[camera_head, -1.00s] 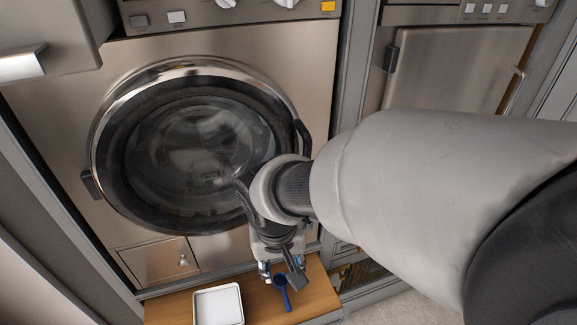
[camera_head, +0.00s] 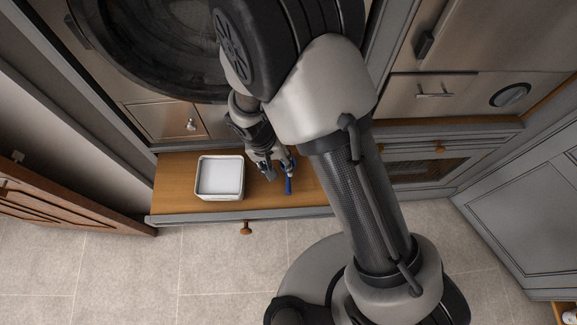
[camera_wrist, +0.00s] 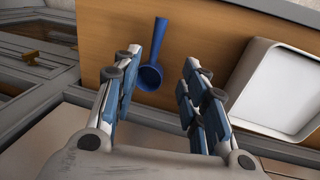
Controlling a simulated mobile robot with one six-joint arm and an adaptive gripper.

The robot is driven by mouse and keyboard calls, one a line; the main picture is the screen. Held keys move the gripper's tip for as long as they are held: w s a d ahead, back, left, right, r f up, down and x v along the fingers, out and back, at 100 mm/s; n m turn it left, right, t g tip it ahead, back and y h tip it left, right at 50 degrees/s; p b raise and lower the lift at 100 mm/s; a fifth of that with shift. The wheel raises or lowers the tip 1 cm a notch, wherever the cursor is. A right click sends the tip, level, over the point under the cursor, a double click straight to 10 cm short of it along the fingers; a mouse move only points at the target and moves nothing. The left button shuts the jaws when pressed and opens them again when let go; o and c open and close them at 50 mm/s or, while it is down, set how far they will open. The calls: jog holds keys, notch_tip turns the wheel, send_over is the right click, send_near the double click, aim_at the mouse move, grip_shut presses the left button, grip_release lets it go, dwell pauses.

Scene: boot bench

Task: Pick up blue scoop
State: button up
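The blue scoop (camera_wrist: 150,74) lies on the wooden bench top, its round bowl nearer my gripper and its handle pointing away in the wrist view. In the head view the scoop (camera_head: 289,184) shows right of the white tray, partly hidden by my gripper. My gripper (camera_wrist: 168,64) is open, with its two fingers spread on either side of the scoop's bowl as seen from the wrist; the bowl sits closer to the left finger. In the head view my gripper (camera_head: 281,170) hangs over the bench beside the scoop. I cannot tell whether it touches the scoop.
A white square tray (camera_head: 220,198) stands on the wooden bench (camera_head: 175,180) left of the scoop. The washing machine (camera_head: 140,55) rises behind the bench. An open wooden door (camera_head: 70,200) is at left. The tiled floor (camera_head: 150,270) in front is clear.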

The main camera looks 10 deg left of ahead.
jog(key=b, duration=0.1)
send_over(288, 178)
jog(key=a, duration=0.2)
jog(key=f, duration=0.4)
jog(key=shift+s+f, duration=0.1)
jog(key=shift+s, duration=0.2)
jog(key=shift+w+d+f+b, duration=0.1)
jog(key=shift+d+f+b, duration=0.25)
jog(key=shift+f, duration=0.55)
jog(key=shift+w+d+f+b, duration=0.2)
jog(key=shift+f+b, duration=0.2)
jog(key=shift+f, duration=0.45)
jog(key=shift+w+d+f+b, duration=0.1)
jog(key=shift+d+f+b, duration=0.25)
jog(key=shift+f, duration=0.55)
jog(key=shift+c, duration=0.5)
grip_shut()
jog(key=shift+r, duration=0.1)
notch_tip(288, 178, up, 20)
jog(key=p, duration=0.6)
